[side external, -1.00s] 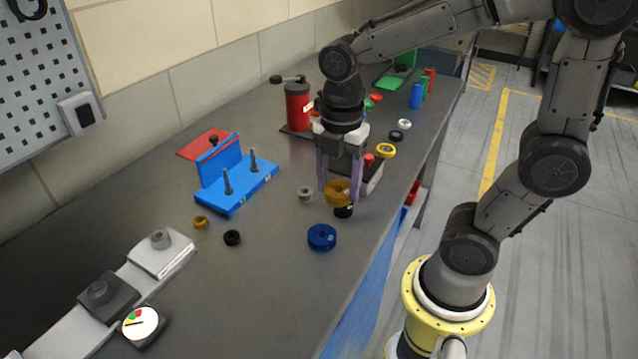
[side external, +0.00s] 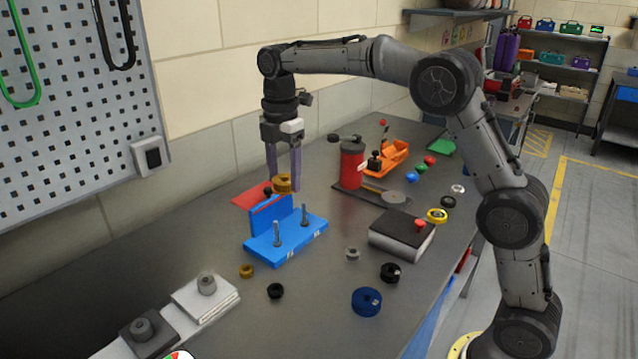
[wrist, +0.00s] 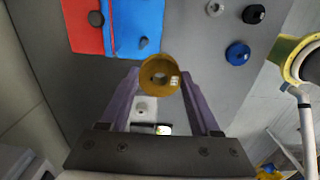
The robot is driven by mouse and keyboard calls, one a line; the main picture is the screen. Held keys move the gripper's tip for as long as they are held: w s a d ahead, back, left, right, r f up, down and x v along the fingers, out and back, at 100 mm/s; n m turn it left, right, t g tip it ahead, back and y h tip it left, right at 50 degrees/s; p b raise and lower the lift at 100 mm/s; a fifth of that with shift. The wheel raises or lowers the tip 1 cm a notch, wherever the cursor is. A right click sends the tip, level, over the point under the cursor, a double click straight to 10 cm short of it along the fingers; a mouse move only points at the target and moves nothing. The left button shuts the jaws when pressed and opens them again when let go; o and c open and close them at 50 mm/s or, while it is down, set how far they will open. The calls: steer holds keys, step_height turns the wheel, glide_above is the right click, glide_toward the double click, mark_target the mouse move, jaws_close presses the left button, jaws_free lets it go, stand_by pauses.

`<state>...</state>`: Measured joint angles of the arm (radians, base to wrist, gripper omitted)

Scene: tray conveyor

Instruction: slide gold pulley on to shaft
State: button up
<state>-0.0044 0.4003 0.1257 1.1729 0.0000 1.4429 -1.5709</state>
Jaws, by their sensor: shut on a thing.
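The gold pulley (side external: 282,184) is a wide ring with a central hole. My gripper (side external: 284,178) is shut on it, with a purple finger on each side. It also shows in the wrist view (wrist: 160,76), where its hole faces the camera. The blue fixture (side external: 262,248) stands on the bench with two upright grey shafts, a front-left shaft (side external: 277,234) and a right shaft (side external: 304,214). The pulley is in the air near the fixture's raised back wall (side external: 268,215), apart from both shafts. Neither shaft carries a pulley.
A small gold ring (side external: 246,271), a small black ring (side external: 275,290) and a blue pulley (side external: 366,301) lie in front. A black pulley (side external: 390,272) and a silver collar (side external: 352,254) lie to the right. A red canister (side external: 351,166) stands behind right.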

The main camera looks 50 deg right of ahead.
glide_above(275, 221)
step_height(275, 221, down, 4)
steer(key=shift+s+f, duration=0.1)
steer(key=shift+f, duration=0.55)
steer(key=shift+f, duration=2.1)
steer(key=shift+f, duration=1.25)
steer(key=o, duration=1.5)
step_height(275, 221, up, 14)
steer(key=shift+f, duration=0.1)
